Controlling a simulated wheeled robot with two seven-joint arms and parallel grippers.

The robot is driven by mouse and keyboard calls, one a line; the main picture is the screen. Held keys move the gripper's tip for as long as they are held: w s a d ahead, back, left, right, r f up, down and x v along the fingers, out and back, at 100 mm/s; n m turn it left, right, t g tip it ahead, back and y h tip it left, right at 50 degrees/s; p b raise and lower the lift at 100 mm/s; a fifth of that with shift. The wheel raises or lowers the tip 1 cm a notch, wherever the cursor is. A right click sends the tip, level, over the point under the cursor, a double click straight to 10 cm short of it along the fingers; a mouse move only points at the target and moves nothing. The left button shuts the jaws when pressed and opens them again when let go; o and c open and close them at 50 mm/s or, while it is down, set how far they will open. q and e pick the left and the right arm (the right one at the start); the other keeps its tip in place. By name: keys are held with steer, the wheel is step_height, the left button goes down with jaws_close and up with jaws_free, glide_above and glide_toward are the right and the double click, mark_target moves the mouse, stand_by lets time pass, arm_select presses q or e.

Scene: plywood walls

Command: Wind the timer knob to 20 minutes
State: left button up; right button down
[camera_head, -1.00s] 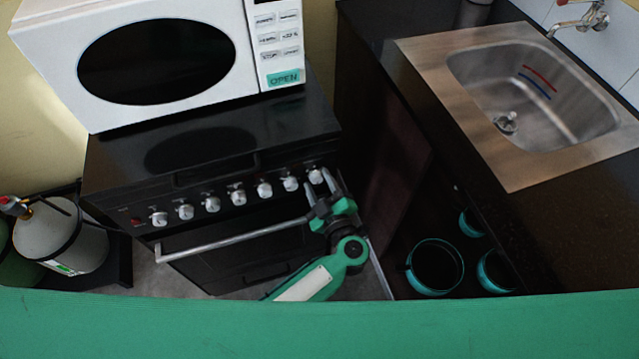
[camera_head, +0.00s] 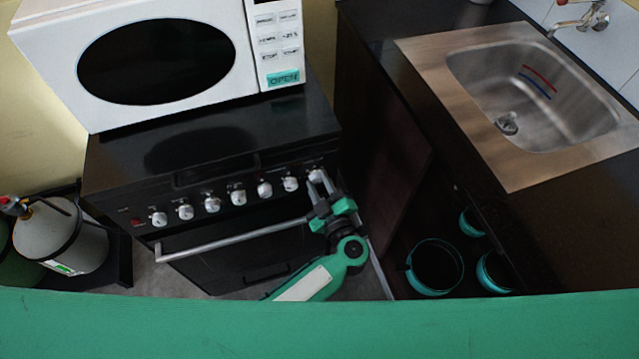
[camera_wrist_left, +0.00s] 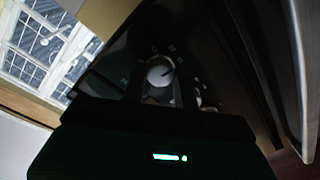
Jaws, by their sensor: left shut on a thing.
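The timer knob (camera_head: 315,175) is the white knob at the right end of the row on the black stove's front panel. My left gripper (camera_head: 319,181) is at this knob, its two fingers reaching up to it and shut on it. In the left wrist view the white knob (camera_wrist_left: 159,72) shows between the fingertips, with a dark pointer line and marks around it. The marks are too dark and small to read. My right gripper is not in view.
Several other white knobs (camera_head: 238,196) run to the left along the panel. The oven handle bar (camera_head: 235,240) passes just below my left gripper. A white microwave (camera_head: 160,60) stands on the stove. A counter with a sink (camera_head: 480,130) is at the right.

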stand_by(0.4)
arm_select(q)
steer(key=o, duration=1)
steer(key=shift+c, duration=0.2)
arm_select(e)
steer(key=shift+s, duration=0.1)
arm_select(q)
steer(key=shift+s, duration=0.1)
steer(key=b+v, duration=0.1)
steer(key=v, duration=1.2)
steer(key=shift+s+d, duration=0.2)
steer(key=shift+s, duration=0.15)
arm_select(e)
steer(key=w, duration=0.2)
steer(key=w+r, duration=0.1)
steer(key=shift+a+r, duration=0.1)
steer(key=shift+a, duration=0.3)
